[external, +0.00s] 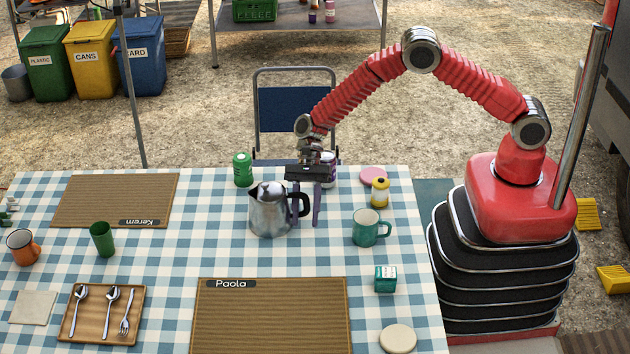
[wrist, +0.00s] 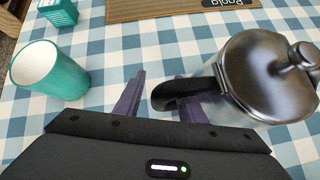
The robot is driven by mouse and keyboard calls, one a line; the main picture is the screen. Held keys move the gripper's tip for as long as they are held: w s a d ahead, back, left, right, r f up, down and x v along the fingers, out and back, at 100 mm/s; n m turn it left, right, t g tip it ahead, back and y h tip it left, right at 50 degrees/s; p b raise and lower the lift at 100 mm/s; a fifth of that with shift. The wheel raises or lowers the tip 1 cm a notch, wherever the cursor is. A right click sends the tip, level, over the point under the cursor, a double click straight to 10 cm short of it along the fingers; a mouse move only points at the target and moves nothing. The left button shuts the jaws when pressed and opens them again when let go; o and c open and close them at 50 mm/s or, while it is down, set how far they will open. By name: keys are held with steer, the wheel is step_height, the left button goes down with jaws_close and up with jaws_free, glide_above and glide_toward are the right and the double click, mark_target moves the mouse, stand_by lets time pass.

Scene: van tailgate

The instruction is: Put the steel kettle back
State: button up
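The steel kettle (external: 268,212) stands upright on the checked tablecloth, with its black handle (external: 300,205) toward the right. It also shows at the right of the wrist view (wrist: 262,85), its handle reaching left. My gripper (external: 305,212) points down at the handle side of the kettle. Its fingers are apart in the wrist view (wrist: 158,88), with the end of the handle between them. The right finger is partly hidden by the handle. A gap shows between the handle and the left finger.
A teal mug (external: 366,228) stands right of my gripper. A green can (external: 243,169), a yellow-topped bottle (external: 380,192) and a pink disc (external: 373,175) are nearby. Paola's mat (external: 270,320) lies in front. A wooden tray (external: 75,328) with cutlery is at lower left.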

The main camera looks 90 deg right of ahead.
steer(key=v, duration=1.2)
steer(key=shift+a+r, duration=0.1)
steer(key=s+a+r+n+h, duration=0.1)
steer(key=s+r+n+h, duration=0.4)
steer(key=s+r+n, duration=0.95)
steer(key=s+d+r+n+t+h, duration=0.1)
steer(key=s+r+n+t+h, duration=0.1)
steer(key=s, duration=0.9)
steer(key=s+d+r+n+t+h, duration=0.2)
steer(key=s+r+n, duration=0.3)
steer(key=s, duration=0.6)
steer(key=shift+r, duration=0.5)
